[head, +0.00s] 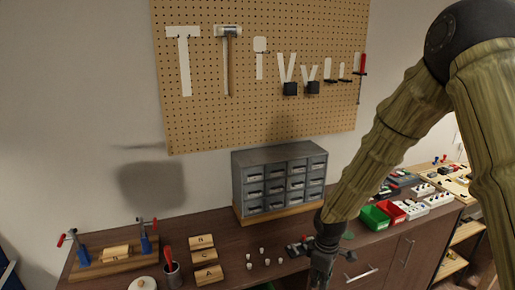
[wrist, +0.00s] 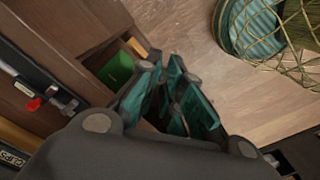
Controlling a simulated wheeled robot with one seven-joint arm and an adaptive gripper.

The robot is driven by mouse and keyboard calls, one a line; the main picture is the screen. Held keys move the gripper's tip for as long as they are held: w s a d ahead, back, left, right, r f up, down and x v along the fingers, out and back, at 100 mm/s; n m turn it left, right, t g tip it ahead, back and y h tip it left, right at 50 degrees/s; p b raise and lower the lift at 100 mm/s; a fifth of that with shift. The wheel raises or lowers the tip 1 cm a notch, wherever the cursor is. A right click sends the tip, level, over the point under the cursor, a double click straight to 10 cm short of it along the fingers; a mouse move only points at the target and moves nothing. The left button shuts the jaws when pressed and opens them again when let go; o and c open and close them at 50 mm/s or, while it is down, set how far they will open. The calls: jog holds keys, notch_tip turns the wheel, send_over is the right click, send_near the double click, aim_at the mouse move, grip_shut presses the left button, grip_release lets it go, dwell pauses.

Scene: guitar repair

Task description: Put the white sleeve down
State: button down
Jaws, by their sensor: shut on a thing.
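My gripper (head: 322,268) hangs over the front of the bench, right of the small white pieces (head: 267,262), with its lower end at the bottom edge of the head view. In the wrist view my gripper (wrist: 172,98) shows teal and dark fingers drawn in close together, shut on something. The held piece, the white sleeve by the task, is hidden between the fingers, and I cannot make out its shape. The small white pieces stand loose on the dark bench top (head: 235,238); I cannot tell their kind at this size.
Labelled wooden blocks (head: 205,256) and a cup with a red-handled tool (head: 171,270) stand left. A grey drawer cabinet (head: 280,182) is behind. Green (head: 374,217) and red (head: 392,212) bins are right. A basket (wrist: 250,25) stands on the floor.

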jog(key=s+f+m+b, duration=0.1)
jog(key=s+f+m, duration=0.4)
jog(key=f+m, duration=0.5)
jog(key=shift+a+f+m+b, duration=0.2)
jog(key=shift+a+m+b, duration=0.25)
jog(key=shift+m, duration=0.15)
jog(key=shift+w+a, duration=0.1)
